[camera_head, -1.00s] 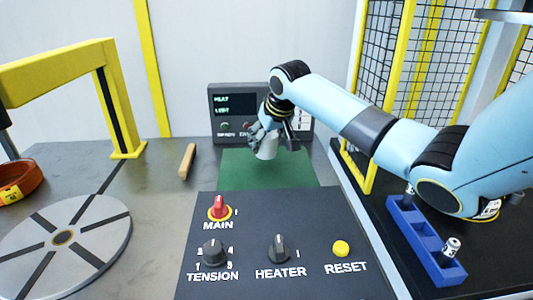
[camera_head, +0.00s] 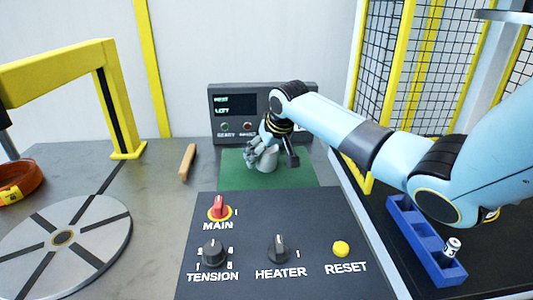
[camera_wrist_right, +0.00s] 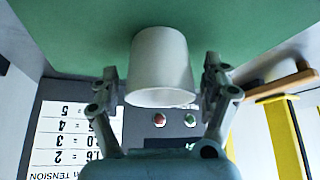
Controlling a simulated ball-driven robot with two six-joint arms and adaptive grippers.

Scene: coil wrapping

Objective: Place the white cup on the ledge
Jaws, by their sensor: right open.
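The white cup (camera_head: 267,166) stands upright on the green mat (camera_head: 235,178) in front of the dark display panel in the head view. It also shows in the right wrist view (camera_wrist_right: 160,60), its base against the green surface. My right gripper (camera_head: 262,152) is at the cup from above, partly covering it. In the right wrist view, the gripper (camera_wrist_right: 161,70) is open, with one finger on each side of the cup. No separate ledge can be made out with certainty. My left gripper is out of view.
A control panel (camera_head: 255,217) with knobs is in front of the mat. The display panel (camera_head: 235,112) stands behind. A wooden bar (camera_head: 187,161) and a round disc (camera_head: 65,240) are to the left. A blue rack (camera_head: 418,236) is at right.

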